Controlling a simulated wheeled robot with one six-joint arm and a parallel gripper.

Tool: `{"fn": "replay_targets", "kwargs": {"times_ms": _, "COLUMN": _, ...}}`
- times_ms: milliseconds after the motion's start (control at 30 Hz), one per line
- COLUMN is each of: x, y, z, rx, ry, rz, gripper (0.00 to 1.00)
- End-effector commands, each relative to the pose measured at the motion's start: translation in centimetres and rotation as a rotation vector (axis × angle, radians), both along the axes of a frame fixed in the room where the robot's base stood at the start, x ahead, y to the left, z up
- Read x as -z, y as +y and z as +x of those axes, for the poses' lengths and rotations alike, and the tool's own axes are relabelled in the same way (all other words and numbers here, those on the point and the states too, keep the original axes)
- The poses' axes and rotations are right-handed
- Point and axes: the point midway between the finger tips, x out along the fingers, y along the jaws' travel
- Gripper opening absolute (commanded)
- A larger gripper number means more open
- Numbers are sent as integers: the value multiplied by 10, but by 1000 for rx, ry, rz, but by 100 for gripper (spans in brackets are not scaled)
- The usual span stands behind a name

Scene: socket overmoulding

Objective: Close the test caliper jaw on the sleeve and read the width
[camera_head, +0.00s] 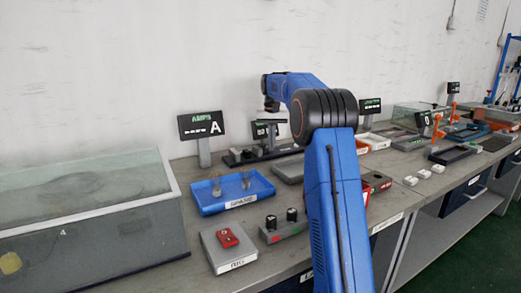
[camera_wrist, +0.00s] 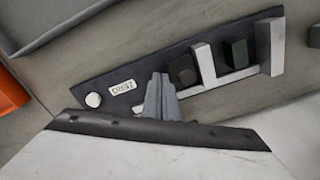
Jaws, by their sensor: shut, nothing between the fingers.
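The test caliper is a long dark base (camera_wrist: 130,68) in the wrist view, with a ZERO label (camera_wrist: 122,86) and a round white button (camera_wrist: 93,100) at its left end. Two white uprights, a left one (camera_wrist: 205,65) and a right one (camera_wrist: 277,47), stand on it with a white bar between them. A dark green block (camera_wrist: 237,52) sits between the uprights. A dark rounded piece (camera_wrist: 182,70) is left of the left upright. I cannot tell which is the sleeve. My gripper (camera_wrist: 161,78) is shut and empty, near the label; its end shows in the head view (camera_head: 271,106).
The bench holds a blue tray (camera_head: 206,207), a grey block with a red part (camera_head: 227,237), a block with two black knobs (camera_head: 283,232) and a display marked A (camera_head: 200,126). A clear-lidded case (camera_head: 90,218) fills the left. A small display (camera_head: 264,130) stands behind the caliper.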

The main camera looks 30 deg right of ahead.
Motion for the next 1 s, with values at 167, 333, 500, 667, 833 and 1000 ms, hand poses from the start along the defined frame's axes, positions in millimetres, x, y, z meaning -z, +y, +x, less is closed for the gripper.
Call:
{"fn": "replay_targets", "kwargs": {"times_ms": 167, "x": 0, "y": 0, "z": 0, "rx": 0, "ry": 0, "rz": 0, "gripper": 0}}
{"fn": "replay_targets", "kwargs": {"times_ms": 333, "x": 0, "y": 0, "z": 0, "rx": 0, "ry": 0, "rz": 0, "gripper": 0}}
{"fn": "replay_targets", "kwargs": {"times_ms": 500, "x": 0, "y": 0, "z": 0, "rx": 0, "ry": 0, "rz": 0, "gripper": 0}}
{"fn": "replay_targets", "kwargs": {"times_ms": 667, "x": 0, "y": 4, "z": 0, "rx": -1, "ry": 0, "rz": 0, "gripper": 0}}
{"fn": "replay_targets", "kwargs": {"times_ms": 833, "x": 0, "y": 9, "z": 0, "rx": -1, "ry": 1, "rz": 0, "gripper": 0}}
{"fn": "replay_targets", "kwargs": {"times_ms": 1000, "x": 1, "y": 14, "z": 0, "rx": -1, "ry": 1, "rz": 0, "gripper": 0}}
